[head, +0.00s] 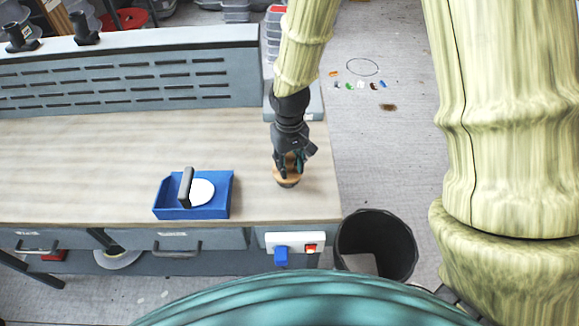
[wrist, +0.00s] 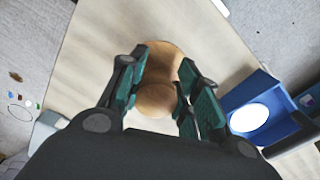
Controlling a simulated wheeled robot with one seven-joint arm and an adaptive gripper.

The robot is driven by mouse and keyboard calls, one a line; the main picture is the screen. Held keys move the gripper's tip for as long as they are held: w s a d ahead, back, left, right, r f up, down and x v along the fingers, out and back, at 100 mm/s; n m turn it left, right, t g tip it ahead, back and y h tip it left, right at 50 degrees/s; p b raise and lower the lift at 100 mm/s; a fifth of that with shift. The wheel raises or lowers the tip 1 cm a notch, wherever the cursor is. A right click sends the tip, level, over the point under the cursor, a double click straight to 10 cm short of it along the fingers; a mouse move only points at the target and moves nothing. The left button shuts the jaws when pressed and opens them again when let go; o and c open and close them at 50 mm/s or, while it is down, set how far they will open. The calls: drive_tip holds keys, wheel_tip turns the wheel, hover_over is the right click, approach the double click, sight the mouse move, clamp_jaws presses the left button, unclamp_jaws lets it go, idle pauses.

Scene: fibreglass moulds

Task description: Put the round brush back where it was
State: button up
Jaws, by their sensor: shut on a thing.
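The round brush (head: 287,180) has a wooden top and a dark underside, and is at the right end of the workbench. My gripper (head: 290,164) is above it, with its fingers shut on the wooden knob. In the wrist view the round wooden brush (wrist: 163,62) shows between the two teal fingers of my gripper (wrist: 158,88). The brush looks upright, on or just above the bench top; I cannot tell whether it touches.
A blue tray (head: 163,208) with a white disc (head: 202,191) and a dark-handled tool (head: 186,187) stands to the left. A slotted panel (head: 130,75) backs the bench (head: 80,160). A black bin (head: 405,240) stands off the bench's right end. The bench's left part is clear.

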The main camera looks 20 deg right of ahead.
sight(289, 171)
drive_tip(key=shift+f+p, duration=0.5)
drive_tip(key=shift+f, duration=0.9)
drive_tip(key=shift+w+f, duration=0.1)
drive_tip(key=shift+f, duration=0.05)
drive_tip(key=o, duration=0.9)
drive_tip(key=shift+r, duration=0.2)
drive_tip(key=shift+r+b, duration=1.75)
drive_tip(key=shift+r, duration=4.25)
